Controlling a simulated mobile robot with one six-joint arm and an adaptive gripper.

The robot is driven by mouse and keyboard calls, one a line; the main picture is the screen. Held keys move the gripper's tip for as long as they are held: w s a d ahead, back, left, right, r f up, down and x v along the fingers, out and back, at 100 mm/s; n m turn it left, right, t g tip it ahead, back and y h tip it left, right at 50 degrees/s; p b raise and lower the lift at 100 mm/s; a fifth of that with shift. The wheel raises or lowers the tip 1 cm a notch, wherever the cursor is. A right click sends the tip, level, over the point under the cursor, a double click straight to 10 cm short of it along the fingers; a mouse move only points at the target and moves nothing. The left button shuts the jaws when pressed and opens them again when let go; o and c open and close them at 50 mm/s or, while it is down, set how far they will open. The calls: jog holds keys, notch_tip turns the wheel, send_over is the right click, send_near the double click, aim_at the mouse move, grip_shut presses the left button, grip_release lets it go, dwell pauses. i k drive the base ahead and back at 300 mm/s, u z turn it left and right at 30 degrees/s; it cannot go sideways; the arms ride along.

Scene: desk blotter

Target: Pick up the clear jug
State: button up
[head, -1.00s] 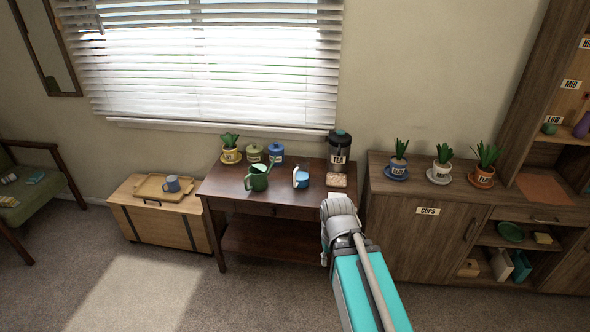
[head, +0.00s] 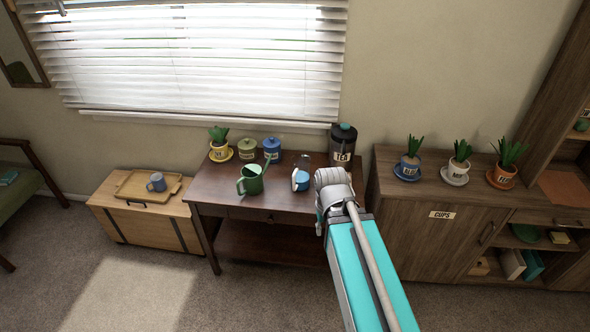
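A faint see-through shape (head: 304,160), which may be the clear jug, stands on the dark wooden table (head: 225,186), behind a small blue and white vessel (head: 301,181). Its outline is too faint to be sure. My gripper (head: 320,222) is at the table's front right, below and to the right of these things in the picture. My own wrist hides most of it, so its fingers and anything between them cannot be made out.
A green watering can (head: 250,181), lidded pots (head: 272,150), a yellow-potted plant (head: 220,150) and a black-lidded TEA container (head: 343,146) crowd the table. A cabinet (head: 410,235) with potted plants stands right. A wooden chest (head: 150,230) is left. Carpet is open in front.

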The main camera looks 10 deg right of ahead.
aim_at(301, 163)
jog(key=z, duration=0.05)
jog(key=i, duration=1.05)
jog(key=z, duration=3.35)
jog(key=k, duration=0.1)
jog(key=u, duration=0.2)
